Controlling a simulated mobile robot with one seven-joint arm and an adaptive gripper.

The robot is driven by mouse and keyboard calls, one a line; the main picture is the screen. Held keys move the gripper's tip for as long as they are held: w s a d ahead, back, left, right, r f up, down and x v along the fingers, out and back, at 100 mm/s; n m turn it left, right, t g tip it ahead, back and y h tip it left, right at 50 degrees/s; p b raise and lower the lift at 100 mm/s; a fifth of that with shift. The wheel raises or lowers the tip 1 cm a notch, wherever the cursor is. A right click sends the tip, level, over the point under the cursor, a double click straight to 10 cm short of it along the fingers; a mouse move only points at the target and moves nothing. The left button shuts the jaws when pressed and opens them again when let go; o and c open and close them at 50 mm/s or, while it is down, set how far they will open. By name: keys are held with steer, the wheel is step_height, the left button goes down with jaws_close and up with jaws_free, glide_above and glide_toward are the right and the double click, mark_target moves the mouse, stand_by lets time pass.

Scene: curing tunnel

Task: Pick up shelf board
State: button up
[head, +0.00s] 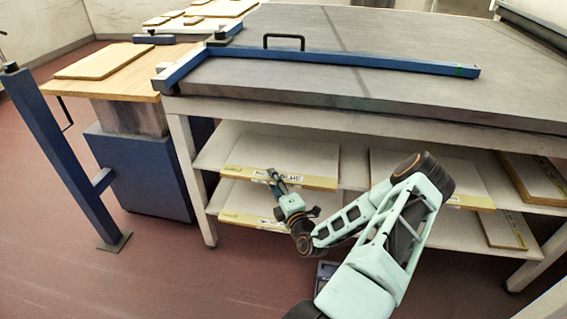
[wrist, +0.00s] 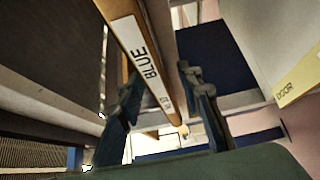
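Light boards with yellowish labelled edges lie on the shelves under the grey bench. One board (head: 282,158) is on the upper left shelf. Another (head: 240,217) lies on the shelf below it. I cannot tell which one is the shelf board by name. My gripper (head: 272,177) is at the front edge of the upper left board. In the wrist view a wooden board edge with a white label reading "BLUE" (wrist: 146,62) passes between the fingers of my gripper (wrist: 160,82). The fingers are spread, with a visible gap on the right side of the edge.
The grey bench top (head: 420,95) carries a blue rail (head: 350,60) and a black handle (head: 284,36). More boards (head: 430,170) lie on the shelves at right. A blue post (head: 60,160) and a side table with a wooden board (head: 105,62) stand at left.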

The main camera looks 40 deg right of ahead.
jaws_close()
stand_by(0.3)
steer(key=shift+r, duration=0.2)
steer(key=shift+r+p, duration=0.3)
steer(key=shift+r, duration=0.25)
step_height(320, 180, up, 2)
steer(key=shift+r+p, duration=0.2)
steer(key=shift+p, duration=0.3)
steer(key=s+a+r+p, duration=0.5)
steer(key=s+a+r, duration=0.3)
steer(key=s, duration=0.3)
steer(key=shift+s+r, duration=0.3)
steer(key=shift+r, duration=0.4)
